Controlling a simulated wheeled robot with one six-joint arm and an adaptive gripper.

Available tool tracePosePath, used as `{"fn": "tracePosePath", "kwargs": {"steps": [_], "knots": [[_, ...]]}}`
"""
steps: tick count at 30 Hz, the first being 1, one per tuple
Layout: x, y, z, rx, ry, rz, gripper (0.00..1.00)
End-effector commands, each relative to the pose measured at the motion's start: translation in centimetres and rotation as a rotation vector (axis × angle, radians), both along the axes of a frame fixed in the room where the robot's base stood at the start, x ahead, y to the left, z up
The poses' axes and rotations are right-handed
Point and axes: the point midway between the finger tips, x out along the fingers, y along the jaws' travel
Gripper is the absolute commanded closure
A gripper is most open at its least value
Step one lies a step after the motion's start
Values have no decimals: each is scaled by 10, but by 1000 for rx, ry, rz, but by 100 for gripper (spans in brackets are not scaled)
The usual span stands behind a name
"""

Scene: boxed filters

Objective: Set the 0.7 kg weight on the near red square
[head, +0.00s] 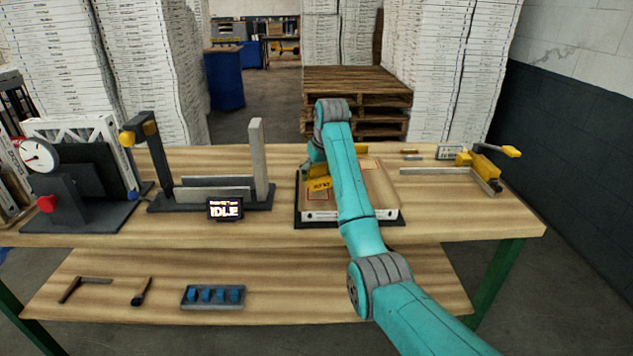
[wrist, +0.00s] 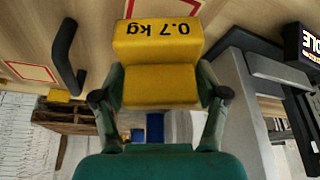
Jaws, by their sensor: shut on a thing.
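The 0.7 kg weight (wrist: 158,88) is a yellow block with black lettering. My gripper (wrist: 160,98) is shut on it, with a finger on either side. In the head view the weight (head: 319,184) is over the left part of a brown-topped boxed filter (head: 378,188). I cannot tell whether the weight touches the box. In the wrist view one red-outlined square (wrist: 162,5) shows at the top edge, partly cut off, just beyond the weight. Another red square (wrist: 30,72) shows at the left. In the head view my arm hides much of the box.
The box sits on a black tray (head: 300,217) on a wooden bench (head: 270,231). A display reading IDLE (head: 225,208) and a fixture with a grey upright post (head: 256,158) stand to the left. A yellow-handled clamp (head: 486,166) is at the right. A dial gauge (head: 38,155) stands far left.

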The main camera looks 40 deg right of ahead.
Motion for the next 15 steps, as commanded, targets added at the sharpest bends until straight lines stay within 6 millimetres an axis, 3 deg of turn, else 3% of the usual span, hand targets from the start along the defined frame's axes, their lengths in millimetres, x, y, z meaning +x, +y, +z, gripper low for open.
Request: {"fn": "tracePosePath", "kwargs": {"steps": [6,15], "knots": [[0,0,-26,0,0,0,97],[0,0,-29,0,-1,0,97]]}}
